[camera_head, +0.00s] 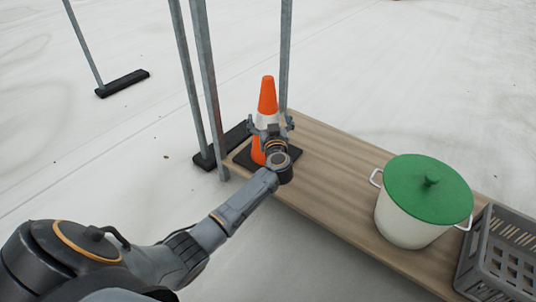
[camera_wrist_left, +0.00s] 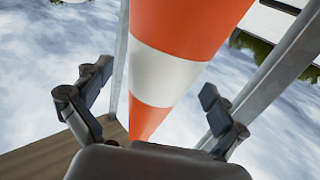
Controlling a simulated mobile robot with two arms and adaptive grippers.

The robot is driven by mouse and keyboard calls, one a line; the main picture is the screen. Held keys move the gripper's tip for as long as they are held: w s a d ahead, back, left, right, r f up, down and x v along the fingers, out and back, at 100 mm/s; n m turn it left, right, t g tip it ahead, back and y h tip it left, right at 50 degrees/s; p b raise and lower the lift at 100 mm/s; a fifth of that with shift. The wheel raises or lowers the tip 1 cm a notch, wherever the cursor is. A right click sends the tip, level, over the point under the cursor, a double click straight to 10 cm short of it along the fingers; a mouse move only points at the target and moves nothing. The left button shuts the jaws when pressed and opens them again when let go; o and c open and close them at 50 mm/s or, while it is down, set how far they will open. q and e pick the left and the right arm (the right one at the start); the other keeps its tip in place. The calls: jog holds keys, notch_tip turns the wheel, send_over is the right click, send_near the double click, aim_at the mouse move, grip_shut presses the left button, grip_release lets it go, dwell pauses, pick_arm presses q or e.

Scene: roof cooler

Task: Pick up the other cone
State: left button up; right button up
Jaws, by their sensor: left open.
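An orange cone with a white band (camera_head: 268,97) stands upright on its dark square base near the far left end of a wooden board (camera_head: 335,154). My left gripper (camera_head: 270,128) is at the cone's near side, partly hiding its middle and lower part. In the left wrist view the cone (camera_wrist_left: 172,75) rises between the two open fingers (camera_wrist_left: 155,100), with a gap visible on each side. The fingers do not appear to press on it. Only one cone is in view. My right gripper is not in view.
A cream pot with a green lid (camera_head: 428,190) stands on the board to the right, beside a grey crate (camera_head: 503,255). Grey metal posts (camera_head: 207,80) rise close to the cone, left and behind. Pale roof floor surrounds the board.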

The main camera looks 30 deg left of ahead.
pick_arm(q)
jog(key=shift+b+x, duration=0.45)
jog(key=shift+x, duration=0.55)
jog(key=shift+r, duration=0.1)
jog(key=c, duration=1.9)
